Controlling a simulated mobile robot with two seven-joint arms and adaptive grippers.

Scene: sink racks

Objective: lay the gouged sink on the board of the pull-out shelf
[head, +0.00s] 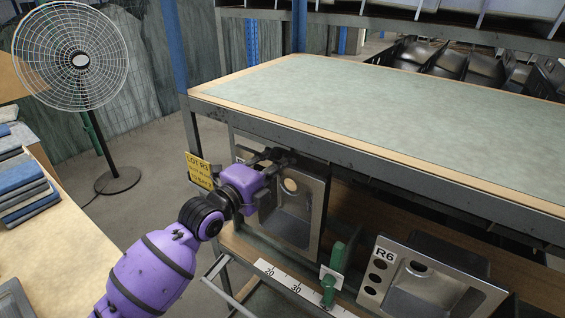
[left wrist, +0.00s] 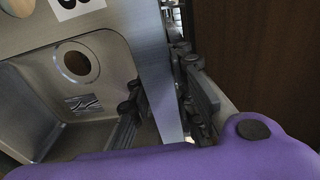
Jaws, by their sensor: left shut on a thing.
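A steel sink (head: 315,190) stands on edge in the rack bay below the pale green board. My left gripper (head: 276,160) is shut on its rim near the top left. In the left wrist view the fingers (left wrist: 160,105) straddle the rim of this sink (left wrist: 60,140), with one finger on the bowl side. A patch of dark scratch-like marks (left wrist: 84,103) shows by the round drain hole; I cannot tell whether it is the gouge. The wood-edged board (head: 400,115) on top of the shelf is bare. My right gripper is out of view.
A second sink labelled R6 (head: 395,300) leans in the bay to the right. A green post (head: 336,262) and a numbered strip (head: 290,282) stand at the bay's front. A yellow sign (head: 199,170) hangs by the rack post. A fan (head: 80,60) stands at far left.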

